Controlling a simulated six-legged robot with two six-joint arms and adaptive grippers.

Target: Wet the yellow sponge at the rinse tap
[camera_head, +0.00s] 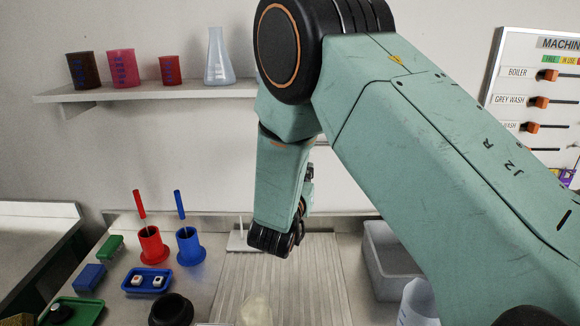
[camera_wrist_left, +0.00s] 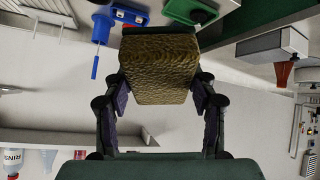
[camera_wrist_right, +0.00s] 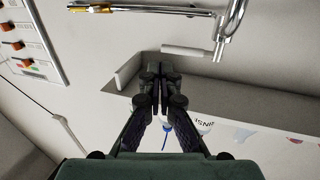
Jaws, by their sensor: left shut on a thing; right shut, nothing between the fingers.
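The sponge (camera_wrist_left: 158,68) is a brownish-yellow block in the left wrist view. My left gripper (camera_wrist_left: 160,88) is shut on it, with one finger on each side. The rinse tap seems to be the bent metal pipe (camera_wrist_right: 232,22) at the upper right of the right wrist view, apart from the fingers. My right arm covers the middle of the head view and hides what is behind it.
A grooved draining board (camera_head: 325,275) lies below my right arm, with a grey basin (camera_head: 378,250) to its right. A wash bottle (camera_head: 417,303) stands in front. Red (camera_head: 151,245) and blue (camera_head: 190,247) holders stand left. A wall shelf (camera_head: 150,92) carries beakers and a flask.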

